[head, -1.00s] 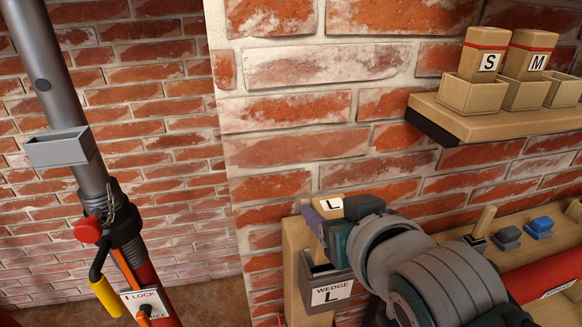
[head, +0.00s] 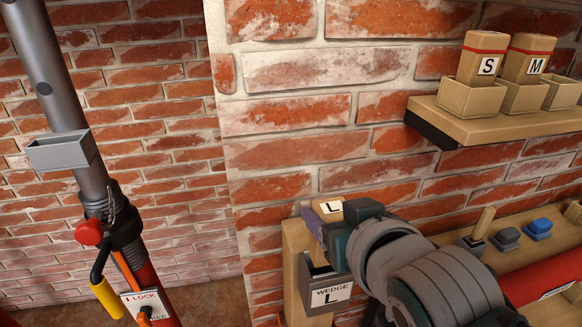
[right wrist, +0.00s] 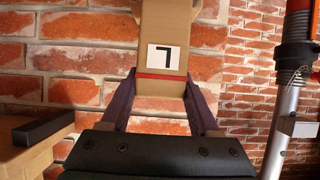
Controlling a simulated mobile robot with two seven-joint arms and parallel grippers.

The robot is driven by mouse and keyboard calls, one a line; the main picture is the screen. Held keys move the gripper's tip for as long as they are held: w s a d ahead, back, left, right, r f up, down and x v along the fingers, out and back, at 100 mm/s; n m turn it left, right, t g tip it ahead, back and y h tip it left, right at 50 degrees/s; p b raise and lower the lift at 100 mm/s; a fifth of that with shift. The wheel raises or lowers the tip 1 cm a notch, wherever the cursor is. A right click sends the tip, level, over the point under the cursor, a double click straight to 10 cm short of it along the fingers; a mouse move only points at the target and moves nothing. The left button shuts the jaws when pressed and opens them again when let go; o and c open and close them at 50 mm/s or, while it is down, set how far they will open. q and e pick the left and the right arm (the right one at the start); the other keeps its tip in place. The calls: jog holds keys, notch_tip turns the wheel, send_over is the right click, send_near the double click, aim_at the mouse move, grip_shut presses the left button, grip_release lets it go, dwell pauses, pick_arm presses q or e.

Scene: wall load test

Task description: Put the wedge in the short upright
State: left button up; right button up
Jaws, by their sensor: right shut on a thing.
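The wedge is a light wooden block marked L (head: 331,207). It shows in the right wrist view (right wrist: 165,30) with its label upside down and a red band. My right gripper (right wrist: 160,98) is shut on it near the band; one purple finger shows in the head view (head: 312,223). The wedge is over a grey wall pocket labelled WEDGE L (head: 328,290), on a wooden board. The gripper hides its lower end, so I cannot tell whether it sits in the pocket. A grey metal upright (head: 55,90) stands at left with a small open grey box (head: 62,152). My left gripper is not in view.
A wooden shelf (head: 500,125) at upper right holds blocks marked S (head: 486,66) and M (head: 534,66) in open boxes. Brick wall between is clear.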

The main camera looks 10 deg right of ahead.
jog(key=shift+f, duration=0.25)
dwell(0.3)
jog(key=shift+f+b, duration=0.5)
jog(key=shift+b, duration=0.15)
jog(key=shift+f, duration=0.25)
jog(key=shift+f+b, duration=0.55)
jog(key=shift+b, duration=0.05)
dwell(0.5)
jog(key=shift+f+b, duration=0.6)
jog(key=shift+f, duration=0.1)
jog(key=o, duration=1.5)
